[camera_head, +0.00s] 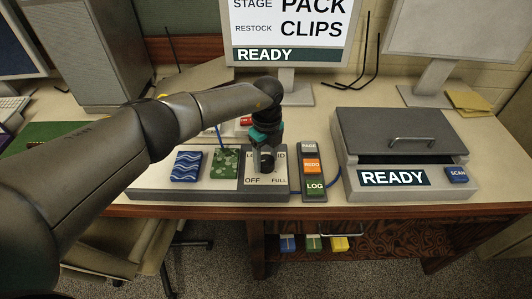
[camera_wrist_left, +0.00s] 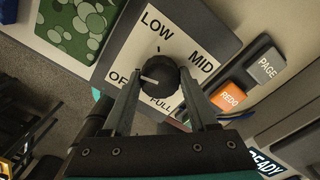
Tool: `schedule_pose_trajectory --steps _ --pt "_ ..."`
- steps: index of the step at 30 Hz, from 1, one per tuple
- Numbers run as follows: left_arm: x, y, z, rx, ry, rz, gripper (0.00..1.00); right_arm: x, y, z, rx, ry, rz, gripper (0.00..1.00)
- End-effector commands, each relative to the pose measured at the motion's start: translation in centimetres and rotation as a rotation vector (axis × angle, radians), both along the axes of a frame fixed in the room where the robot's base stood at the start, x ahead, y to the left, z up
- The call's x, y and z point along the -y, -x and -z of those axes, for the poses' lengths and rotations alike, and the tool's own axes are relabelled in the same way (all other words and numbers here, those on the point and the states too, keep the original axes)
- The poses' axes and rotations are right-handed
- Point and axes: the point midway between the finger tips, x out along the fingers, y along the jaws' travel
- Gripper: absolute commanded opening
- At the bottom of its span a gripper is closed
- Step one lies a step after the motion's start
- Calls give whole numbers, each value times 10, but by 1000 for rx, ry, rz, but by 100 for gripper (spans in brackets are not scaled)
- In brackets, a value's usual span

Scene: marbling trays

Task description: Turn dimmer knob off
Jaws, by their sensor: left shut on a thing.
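The black dimmer knob (camera_wrist_left: 160,72) sits on a white dial plate (camera_wrist_left: 198,42) lettered OFF, LOW, MID and FULL. A pale mark on the knob lies on its side toward OFF in the left wrist view. My left gripper (camera_wrist_left: 161,82) reaches down over the plate, its two fingers on either side of the knob and shut on it. In the head view the gripper (camera_head: 267,157) hides much of the knob and some of the lettering. My right gripper is in neither view.
Left of the dial are a blue wave tile (camera_head: 186,167) and a green patterned tile (camera_head: 225,163). Right of it stand the PAGE (camera_head: 309,147), REDO (camera_head: 312,166) and LOG (camera_head: 315,186) buttons, then a grey lidded box (camera_head: 390,130) with a blue SCAN button (camera_head: 457,174).

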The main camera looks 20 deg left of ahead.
Motion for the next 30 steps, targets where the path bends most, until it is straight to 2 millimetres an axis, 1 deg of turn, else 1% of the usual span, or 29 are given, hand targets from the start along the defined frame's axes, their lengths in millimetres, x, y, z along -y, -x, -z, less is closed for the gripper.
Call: schedule_pose_trajectory --steps 1,3,12,20,30 --pt "0 0 -3 0 -1 -39 3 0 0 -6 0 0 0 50" --pt "0 0 -3 0 -1 -87 3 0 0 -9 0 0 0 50" --pt "0 0 -2 1 -1 -234 3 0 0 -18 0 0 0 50" --pt "-1 0 -1 2 -1 -281 3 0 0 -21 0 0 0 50" --pt "-1 0 -1 1 0 -286 3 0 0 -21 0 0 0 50"
